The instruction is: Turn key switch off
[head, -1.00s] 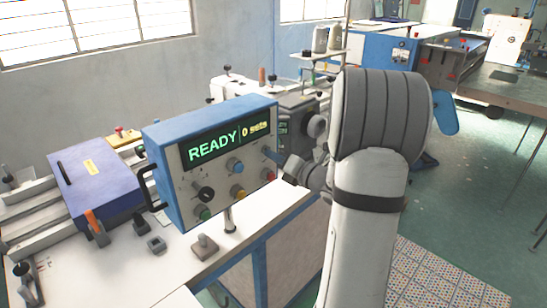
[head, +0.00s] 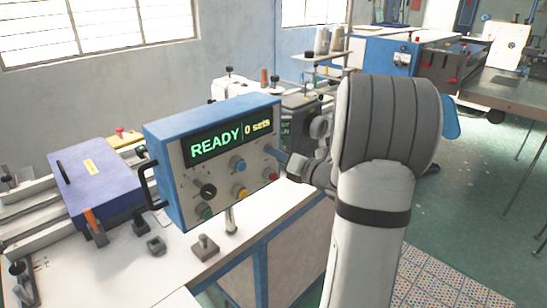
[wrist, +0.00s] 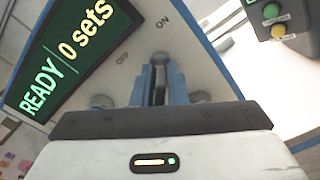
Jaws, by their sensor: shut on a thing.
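The control box (head: 178,178) stands on the white bench, with its display (head: 230,140) reading "READY" and "0 sets". My gripper (head: 274,152) is at the upper right of its front panel in the head view. In the wrist view my gripper's blue fingers (wrist: 159,78) are shut on the key switch (wrist: 160,57), whose grey end shows between and just beyond the tips. The printed marks "OFF" and "ON" are beside it, and the key's end lies close to "ON". The rest of the key is hidden by the fingers; in the head view the arm hides it.
The panel also carries a black knob (head: 207,190), a blue button (head: 237,164), a yellow button (head: 239,191), a red button (head: 269,173) and a green button (head: 206,212) close below and left of my gripper. A sewing machine (head: 300,102) stands behind. Open floor lies to the right.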

